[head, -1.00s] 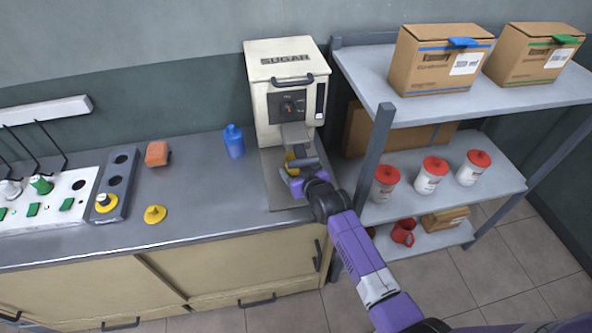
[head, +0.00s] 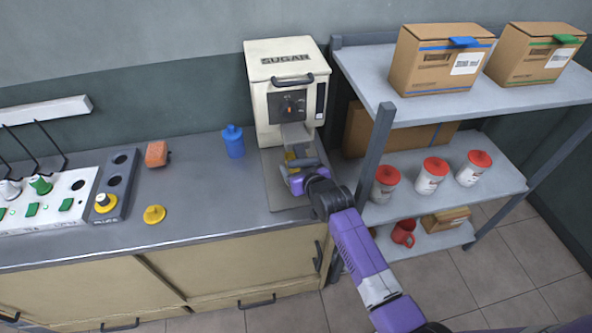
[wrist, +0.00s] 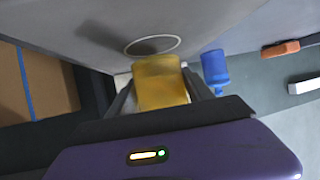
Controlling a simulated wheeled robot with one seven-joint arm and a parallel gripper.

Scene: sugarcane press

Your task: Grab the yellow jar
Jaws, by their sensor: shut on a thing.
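The yellow jar (wrist: 160,84) is between my gripper's fingers in the wrist view, and the gripper (wrist: 160,95) is shut on it. In the head view only a small part of the yellow jar (head: 291,160) shows, just under the spout of the sugar machine (head: 289,90). My gripper (head: 297,172) hides much of the jar there. The jar is at the machine's base plate; I cannot tell whether it touches the plate.
A blue jar (head: 234,141) stands on the counter (head: 200,190) left of the machine. A yellow lid (head: 154,214) and an orange block (head: 157,153) lie further left. A shelf post (head: 377,150) is close on the right, with red-lidded jars (head: 432,175) behind it.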

